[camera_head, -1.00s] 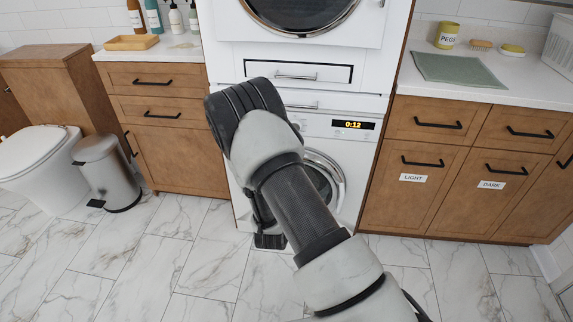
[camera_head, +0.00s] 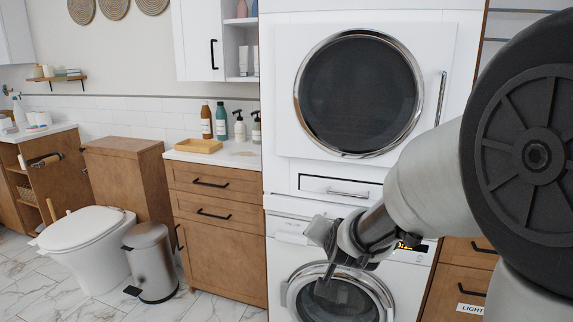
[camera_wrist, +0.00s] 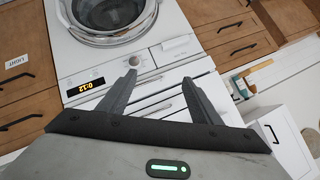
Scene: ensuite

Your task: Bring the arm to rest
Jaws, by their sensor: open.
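My arm reaches in from the right of the head view, with its large dark joint close to the camera. My gripper (camera_head: 325,288) hangs in front of the washing machine (camera_head: 290,232), at the height of its control panel and upper door. In the wrist view my gripper (camera_wrist: 160,79) has its two dark fingers apart with nothing between them. The washing machine (camera_wrist: 146,62) is seen beyond the fingers, with its lit 0:12 display and round door. I cannot tell the exact gap between the fingertips and the machine.
A dryer (camera_head: 285,90) stands above the washer. To the left are a wooden cabinet (camera_head: 225,260) with bottles and a tray on top, a metal bin (camera_head: 152,262) and a toilet (camera_head: 85,245). Wooden drawers (camera_head: 455,275) stand at right, partly hidden by my arm. Some tiled floor is free at lower left.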

